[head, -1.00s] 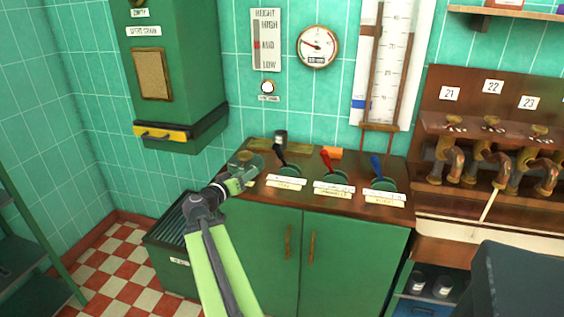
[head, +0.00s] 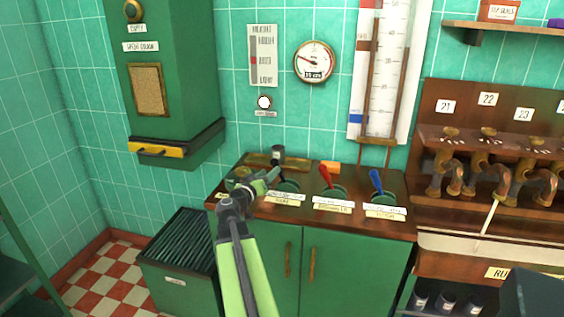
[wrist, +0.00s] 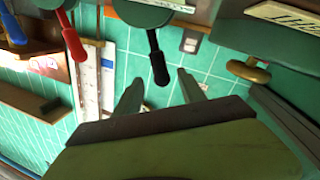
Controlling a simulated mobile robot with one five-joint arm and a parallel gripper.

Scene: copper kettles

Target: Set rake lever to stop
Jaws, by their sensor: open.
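Three levers stand on the wooden counter top: a black one, a red one (head: 325,176) and a blue one (head: 376,181), each on a round green base with a label plate. The label words are too blurred to tell which is the rake lever. In the wrist view, which looks upside down, the black lever (wrist: 159,66) points between my two fingers, with a gap on each side. My gripper (head: 270,180) is open beside the black lever's green base (head: 287,187). The gripper's fingers (wrist: 160,80) show apart in the wrist view.
A brass knob (wrist: 248,70) is close to my right finger in the wrist view. Brass taps (head: 490,175) are at the right. A slatted green bin (head: 180,250) stands left of the cabinet.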

